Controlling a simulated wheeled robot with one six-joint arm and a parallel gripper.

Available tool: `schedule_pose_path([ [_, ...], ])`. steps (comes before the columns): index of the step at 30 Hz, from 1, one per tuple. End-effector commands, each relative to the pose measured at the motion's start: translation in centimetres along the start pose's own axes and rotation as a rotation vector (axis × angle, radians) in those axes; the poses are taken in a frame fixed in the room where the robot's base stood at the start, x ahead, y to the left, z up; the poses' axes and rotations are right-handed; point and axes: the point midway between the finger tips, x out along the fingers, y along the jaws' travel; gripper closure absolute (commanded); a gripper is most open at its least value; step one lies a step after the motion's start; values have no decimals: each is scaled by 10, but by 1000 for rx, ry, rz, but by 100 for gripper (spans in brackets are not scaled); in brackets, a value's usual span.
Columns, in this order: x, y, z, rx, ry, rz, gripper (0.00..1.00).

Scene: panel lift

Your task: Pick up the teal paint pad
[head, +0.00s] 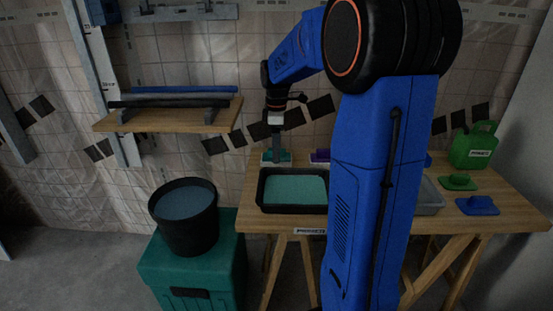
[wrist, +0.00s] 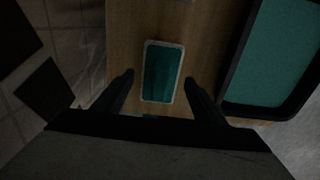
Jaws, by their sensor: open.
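The teal paint pad (head: 283,156) lies on the wooden table's back left part, behind the black paint tray. In the wrist view the teal pad (wrist: 162,72) shows as a teal rectangle with a pale rim, between and a little beyond my fingertips. My gripper (head: 275,147) points down right over the pad in the head view. In the wrist view my gripper (wrist: 158,82) is open, with one finger on each side of the pad's near part. I cannot tell whether the fingers touch it.
A black tray (head: 261,200) with teal paint stands just in front. A purple pad (head: 319,156) lies to the right. A green pad (head: 458,182), blue pad (head: 478,205) and green can (head: 474,146) are at the right. A wooden shelf (head: 170,122) hangs at left.

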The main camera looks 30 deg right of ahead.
Motion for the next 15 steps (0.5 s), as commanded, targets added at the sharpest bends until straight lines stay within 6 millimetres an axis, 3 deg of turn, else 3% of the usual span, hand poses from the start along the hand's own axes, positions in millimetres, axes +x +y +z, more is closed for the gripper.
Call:
schedule_pose_path([
  [10,8,0,0,0,0,0,35],
  [15,8,0,0,0,0,0,73],
])
